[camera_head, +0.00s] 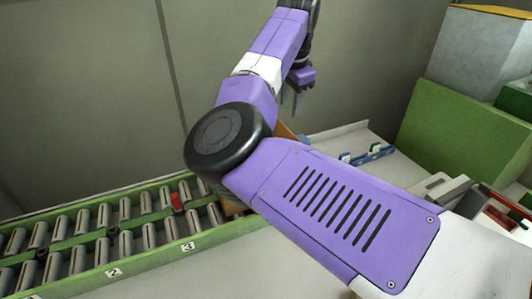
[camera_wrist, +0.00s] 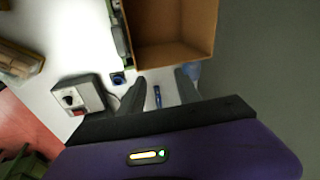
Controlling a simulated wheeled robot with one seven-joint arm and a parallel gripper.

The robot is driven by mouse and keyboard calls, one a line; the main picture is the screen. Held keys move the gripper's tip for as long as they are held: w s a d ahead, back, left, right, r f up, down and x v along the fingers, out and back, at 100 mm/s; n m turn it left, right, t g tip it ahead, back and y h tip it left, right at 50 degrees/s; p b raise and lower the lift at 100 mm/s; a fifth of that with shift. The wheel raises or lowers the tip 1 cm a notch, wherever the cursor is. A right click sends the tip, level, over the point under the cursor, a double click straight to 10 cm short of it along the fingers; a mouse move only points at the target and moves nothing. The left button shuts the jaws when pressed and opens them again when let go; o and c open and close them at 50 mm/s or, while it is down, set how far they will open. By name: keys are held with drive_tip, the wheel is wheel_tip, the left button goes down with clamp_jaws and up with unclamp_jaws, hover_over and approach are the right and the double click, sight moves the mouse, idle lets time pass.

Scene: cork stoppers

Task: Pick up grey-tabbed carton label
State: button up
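My gripper (camera_wrist: 160,92) is open in the wrist view, with its two dark fingers spread apart. A narrow blue piece (camera_wrist: 157,97) lies on the white surface in the gap between the fingers, apart from both; I cannot tell whether it is the grey-tabbed carton label. An open brown carton (camera_wrist: 172,55) stands just beyond the fingertips, its inside empty where visible. In the head view my gripper (camera_head: 292,101) hangs pointing down, and only an edge of the carton (camera_head: 285,132) shows behind my arm. No grey tab can be made out.
A green-framed roller conveyor (camera_head: 150,255) runs along the left. Blue items (camera_head: 372,153) lie on the white table by its back lip. A green block (camera_head: 465,135) stands at right. In the wrist view, a grey-white device (camera_wrist: 80,97) and a small blue item (camera_wrist: 118,78) sit left.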

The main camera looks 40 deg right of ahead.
drive_tip(key=s+a, duration=0.1)
drive_tip(key=s+a+f+g+y, duration=0.1)
drive_tip(key=a, duration=0.1)
drive_tip(key=s+a+f+m+g+y, duration=0.1)
drive_tip(key=a, duration=0.1)
drive_tip(key=shift+a, duration=0.25)
drive_tip(key=shift+a+f+p, duration=0.1)
drive_tip(key=shift+f+p, duration=0.95)
drive_tip(key=shift+f, duration=2.8)
clamp_jaws()
